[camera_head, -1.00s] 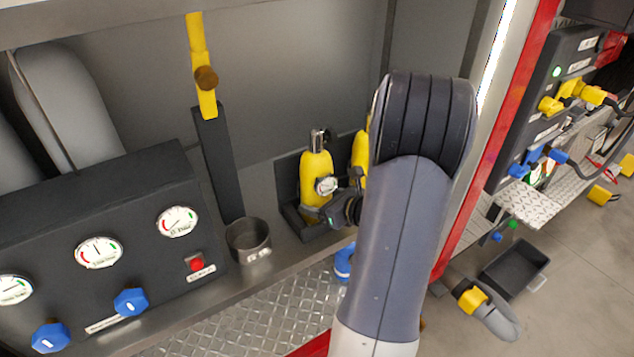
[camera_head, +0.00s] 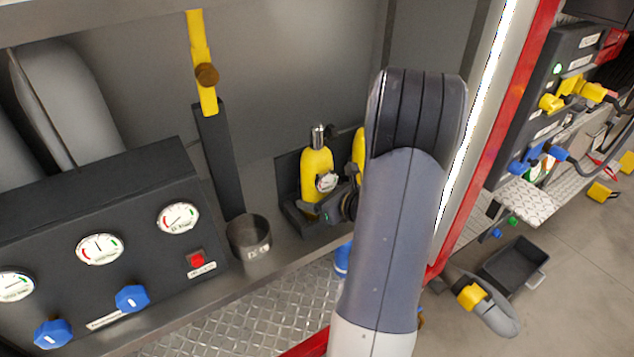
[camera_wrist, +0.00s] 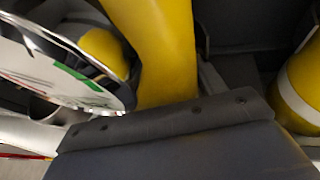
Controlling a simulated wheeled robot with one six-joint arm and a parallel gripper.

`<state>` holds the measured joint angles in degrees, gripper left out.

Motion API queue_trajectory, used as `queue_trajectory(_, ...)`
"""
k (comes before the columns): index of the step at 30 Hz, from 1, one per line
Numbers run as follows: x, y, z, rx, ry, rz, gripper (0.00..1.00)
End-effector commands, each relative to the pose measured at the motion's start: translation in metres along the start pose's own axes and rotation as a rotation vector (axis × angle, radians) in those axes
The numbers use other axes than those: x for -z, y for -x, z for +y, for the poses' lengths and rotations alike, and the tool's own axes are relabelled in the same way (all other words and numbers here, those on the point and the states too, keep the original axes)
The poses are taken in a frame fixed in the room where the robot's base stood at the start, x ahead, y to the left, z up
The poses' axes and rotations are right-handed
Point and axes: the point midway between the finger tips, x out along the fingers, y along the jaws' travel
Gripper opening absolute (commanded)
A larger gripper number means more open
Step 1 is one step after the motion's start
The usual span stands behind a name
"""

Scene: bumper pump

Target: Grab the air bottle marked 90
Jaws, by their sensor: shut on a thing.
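A yellow air bottle (camera_head: 316,163) with a metal valve on top and a round gauge (camera_head: 327,182) on its front stands in a dark holder (camera_head: 290,208) on the shelf. My gripper (camera_head: 326,207) is shut on this bottle at its lower body, below the gauge. In the wrist view the yellow body (camera_wrist: 160,45) fills the middle, directly beyond my gripper, and the gauge face (camera_wrist: 60,70) is large at left. A second yellow bottle (camera_head: 358,150) is mostly hidden behind my arm; it also shows in the wrist view (camera_wrist: 300,90). I cannot read a 90 on either bottle.
A grey metal cup (camera_head: 249,245) stands left of the holder. A dark gauge panel (camera_head: 100,215) with blue knobs is at far left. A black lever with a yellow handle (camera_head: 202,60) rises behind the cup. A red-edged post (camera_head: 500,130) borders the shelf at right.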

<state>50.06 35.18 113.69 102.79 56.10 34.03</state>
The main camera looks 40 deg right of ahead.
Motion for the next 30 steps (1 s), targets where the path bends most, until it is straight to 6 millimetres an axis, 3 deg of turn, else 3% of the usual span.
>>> queue_trajectory(7, 0.000, 0.000, 0.000, 0.001, -0.001, 0.001, 0.01)
queue_trajectory(19, -0.007, 0.002, -0.001, 0.002, 0.003, -0.006, 0.00)
queue_trajectory(30, -0.051, 0.020, 0.000, 0.002, 0.008, -0.008, 0.00)
